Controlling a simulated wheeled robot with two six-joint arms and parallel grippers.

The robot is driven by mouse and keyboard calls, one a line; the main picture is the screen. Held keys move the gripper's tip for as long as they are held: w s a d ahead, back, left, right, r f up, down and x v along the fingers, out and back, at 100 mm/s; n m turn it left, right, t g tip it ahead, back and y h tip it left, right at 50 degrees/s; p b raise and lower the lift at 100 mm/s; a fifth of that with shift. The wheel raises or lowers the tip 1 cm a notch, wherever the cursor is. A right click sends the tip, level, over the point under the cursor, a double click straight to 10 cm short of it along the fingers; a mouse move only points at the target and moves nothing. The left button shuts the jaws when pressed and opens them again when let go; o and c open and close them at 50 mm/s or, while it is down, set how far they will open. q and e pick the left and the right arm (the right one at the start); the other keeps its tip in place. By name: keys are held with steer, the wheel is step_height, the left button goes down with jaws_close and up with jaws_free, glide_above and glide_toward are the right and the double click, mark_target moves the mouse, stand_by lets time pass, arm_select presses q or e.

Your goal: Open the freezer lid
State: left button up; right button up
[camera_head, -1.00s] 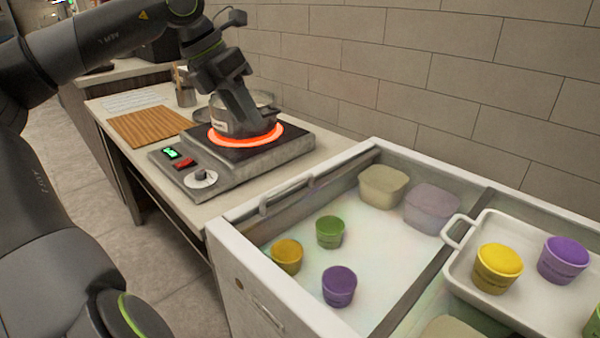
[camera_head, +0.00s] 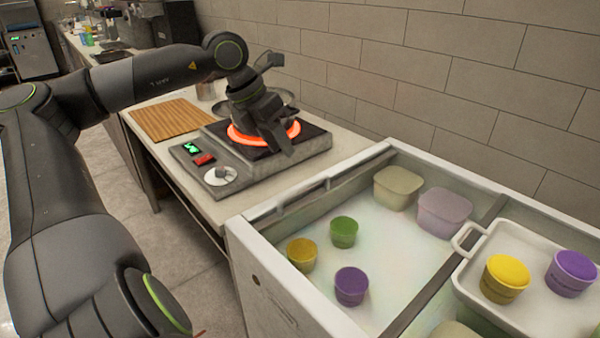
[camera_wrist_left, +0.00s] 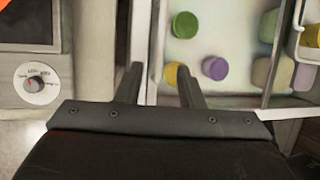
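The chest freezer (camera_head: 240,235) stands at the front right. Its clear lid appears shut over the left part, with a long handle (camera_head: 303,192) along the left edge. Several cups and tubs show through it. My left gripper (camera_head: 287,150) is above the glowing burner, left of and apart from the handle. In the left wrist view (camera_wrist_left: 160,72) its two fingers are spread with nothing between them, pointing toward the freezer's edge. My right gripper is not in view.
A hot plate (camera_head: 225,178) with a glowing red ring stands left of the freezer. A cutting board (camera_head: 172,119) lies behind it on the counter. A white tray (camera_head: 470,270) with yellow and purple cups rests at the freezer's right. A tiled wall closes off the back.

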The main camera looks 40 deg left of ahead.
arm_select(q)
steer(key=p+x, duration=0.1)
steer(key=x, duration=0.7)
steer(key=shift+w+d+f, duration=0.1)
steer(key=shift+d+f, duration=0.15)
steer(key=shift+w+d+f, duration=0.15)
steer(key=shift+w+f, duration=0.15)
steer(key=shift+f, duration=0.45)
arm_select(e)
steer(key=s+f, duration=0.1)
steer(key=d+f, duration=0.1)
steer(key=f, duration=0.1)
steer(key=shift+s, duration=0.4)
arm_select(q)
steer(key=c, duration=0.7)
jaws_close()
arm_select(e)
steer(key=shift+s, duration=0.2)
